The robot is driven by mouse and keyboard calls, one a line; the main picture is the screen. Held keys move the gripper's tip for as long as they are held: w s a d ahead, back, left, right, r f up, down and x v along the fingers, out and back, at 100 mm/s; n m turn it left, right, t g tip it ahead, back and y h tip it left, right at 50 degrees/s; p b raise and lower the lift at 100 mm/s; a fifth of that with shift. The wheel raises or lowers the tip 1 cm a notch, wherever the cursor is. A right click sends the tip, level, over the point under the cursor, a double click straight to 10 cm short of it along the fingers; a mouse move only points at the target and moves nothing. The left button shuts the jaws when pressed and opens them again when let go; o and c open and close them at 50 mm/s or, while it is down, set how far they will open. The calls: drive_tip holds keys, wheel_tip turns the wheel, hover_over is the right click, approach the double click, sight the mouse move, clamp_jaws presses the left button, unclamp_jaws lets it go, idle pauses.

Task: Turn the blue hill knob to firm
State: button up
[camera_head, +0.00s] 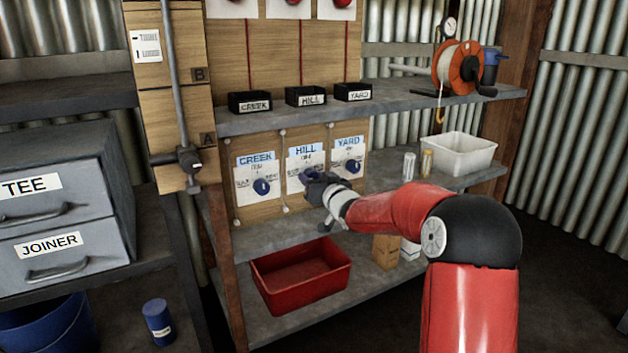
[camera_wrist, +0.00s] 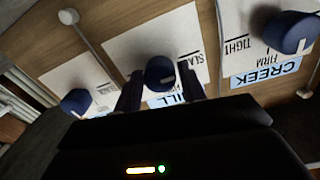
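The blue hill knob (camera_head: 306,176) is on the white HILL card (camera_head: 303,158), the middle of three dial cards on the wooden board. In the wrist view, which is upside down, the knob (camera_wrist: 160,72) shows between my fingertips, with a pale mark on its lower right. The word SLACK shows to its right; FIRM and TIGHT on this card are hidden. My gripper (camera_head: 316,184) is in front of the card, and in the wrist view my gripper (camera_wrist: 160,90) is open, one finger on each side of the knob, with visible gaps. I cannot tell whether either finger touches it.
The CREEK knob (camera_head: 261,186) and YARD knob (camera_head: 353,166) flank the hill knob closely. A shelf with labelled black trays (camera_head: 305,96) is above. A red tub (camera_head: 300,275) is on the lower shelf.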

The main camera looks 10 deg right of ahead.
drive_tip(key=c, duration=0.6)
drive_tip(key=shift+r+m+p, duration=0.1)
drive_tip(key=shift+m+p, duration=0.2)
drive_tip(key=shift+p, duration=0.2)
drive_tip(key=m+p, duration=0.3)
drive_tip(key=shift+r, duration=0.1)
drive_tip(key=m+p, duration=0.3)
drive_tip(key=m, duration=0.1)
drive_tip(key=shift+m, duration=0.3)
drive_tip(key=m+p, duration=0.3)
drive_tip(key=m, duration=0.1)
drive_tip(key=shift+d+g, duration=0.1)
drive_tip(key=shift+g, duration=0.2)
drive_tip(key=m+p, duration=0.1)
drive_tip(key=m, duration=0.4)
drive_tip(key=shift+f, duration=0.2)
